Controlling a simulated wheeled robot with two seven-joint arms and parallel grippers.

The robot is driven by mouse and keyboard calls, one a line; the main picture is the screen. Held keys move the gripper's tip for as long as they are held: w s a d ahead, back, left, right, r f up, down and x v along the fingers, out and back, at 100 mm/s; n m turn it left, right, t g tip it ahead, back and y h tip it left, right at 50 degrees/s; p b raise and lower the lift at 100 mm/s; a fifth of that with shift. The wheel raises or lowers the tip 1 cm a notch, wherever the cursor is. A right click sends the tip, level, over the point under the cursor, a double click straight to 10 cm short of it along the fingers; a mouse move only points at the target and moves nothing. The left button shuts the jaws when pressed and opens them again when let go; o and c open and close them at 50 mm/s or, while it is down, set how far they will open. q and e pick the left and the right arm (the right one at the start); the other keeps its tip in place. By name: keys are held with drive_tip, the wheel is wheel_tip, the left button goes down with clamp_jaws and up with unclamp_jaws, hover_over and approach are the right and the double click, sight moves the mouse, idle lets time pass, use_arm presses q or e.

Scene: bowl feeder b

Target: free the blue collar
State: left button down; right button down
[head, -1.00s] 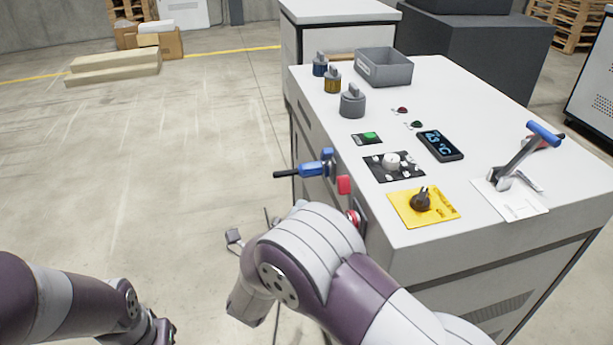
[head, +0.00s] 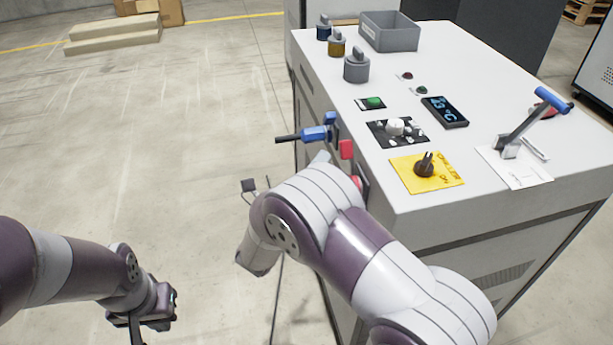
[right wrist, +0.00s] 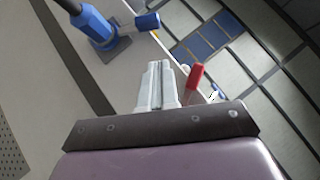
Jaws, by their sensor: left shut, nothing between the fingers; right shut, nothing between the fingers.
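The blue collar (head: 315,134) is on a blue fitting with a black rod, sticking out from the left side of the white cabinet. It shows at the upper left of the right wrist view (right wrist: 97,27), beside a grey plate. My right gripper (right wrist: 158,84) is shut and empty, apart from the collar. In the head view its pale fingertips (head: 320,158) show just below the collar, and my own arm hides the rest of it. My left gripper (head: 137,325) is shut and empty, low at the left over the floor, far from the collar.
A red part (head: 346,149) on the cabinet side is close to my right fingers and shows in the wrist view (right wrist: 193,80). The cabinet top (head: 480,80) bears knobs, a grey bin (head: 390,36), a display (head: 445,112) and a blue-handled lever (head: 552,99).

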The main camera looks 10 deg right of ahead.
sight(333, 119)
drive_tip(key=w+r, duration=0.1)
drive_tip(key=w+d+r, duration=0.1)
drive_tip(key=w, duration=0.1)
drive_tip(key=w+d+r, duration=0.1)
drive_tip(key=w, duration=0.1)
drive_tip(key=shift+w, duration=0.2)
drive_tip(key=shift+r, duration=0.1)
